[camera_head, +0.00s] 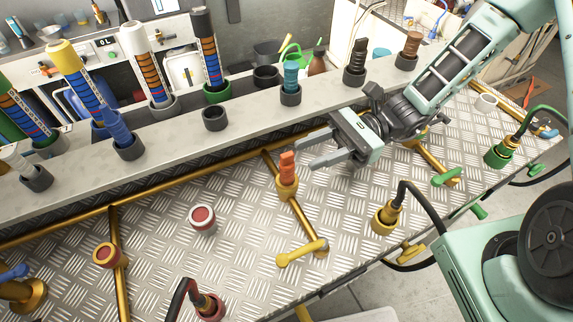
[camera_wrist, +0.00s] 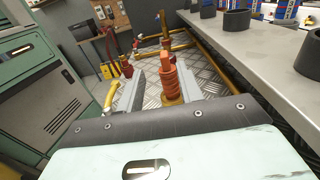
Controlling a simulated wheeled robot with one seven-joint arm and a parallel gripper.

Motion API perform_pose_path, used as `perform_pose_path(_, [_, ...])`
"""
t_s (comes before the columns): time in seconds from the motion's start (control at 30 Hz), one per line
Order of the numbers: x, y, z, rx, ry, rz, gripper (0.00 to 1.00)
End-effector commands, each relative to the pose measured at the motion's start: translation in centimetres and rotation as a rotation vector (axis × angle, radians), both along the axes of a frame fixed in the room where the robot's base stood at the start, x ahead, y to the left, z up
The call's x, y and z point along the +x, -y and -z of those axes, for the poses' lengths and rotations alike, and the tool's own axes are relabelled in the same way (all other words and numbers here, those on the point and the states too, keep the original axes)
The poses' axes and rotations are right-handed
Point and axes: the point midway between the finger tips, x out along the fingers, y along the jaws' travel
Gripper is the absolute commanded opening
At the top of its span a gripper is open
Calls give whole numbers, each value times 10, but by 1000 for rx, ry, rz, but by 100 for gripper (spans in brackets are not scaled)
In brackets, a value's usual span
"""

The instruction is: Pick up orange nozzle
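The orange nozzle (camera_head: 287,168) stands upright on a brass pipe fitting (camera_head: 288,189) at the middle of the metal bench. It also shows in the wrist view (camera_wrist: 170,83), between my two fingers. My gripper (camera_head: 303,152) is open and empty, with its fingers pointing left toward the nozzle. The fingertips are close to the nozzle's right side in the head view. I cannot tell whether they touch it.
A grey shelf (camera_head: 330,103) with holders runs behind the bench, carrying a teal nozzle (camera_head: 291,76), a black one (camera_head: 358,55) and a brown one (camera_head: 412,43). A yellow valve handle (camera_head: 302,252) lies in front. A red-topped cap (camera_head: 202,219) sits to the left.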

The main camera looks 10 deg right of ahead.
Motion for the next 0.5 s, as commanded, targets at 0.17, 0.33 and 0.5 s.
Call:
perform_pose_path(0.17, [-5, -19, -1, 1, -1, -1, 36])
perform_pose_path(0.33, [-6, -31, -2, 2, -2, -2, 36])
perform_pose_path(0.5, [-8, -57, -3, 1, -2, -2, 36])
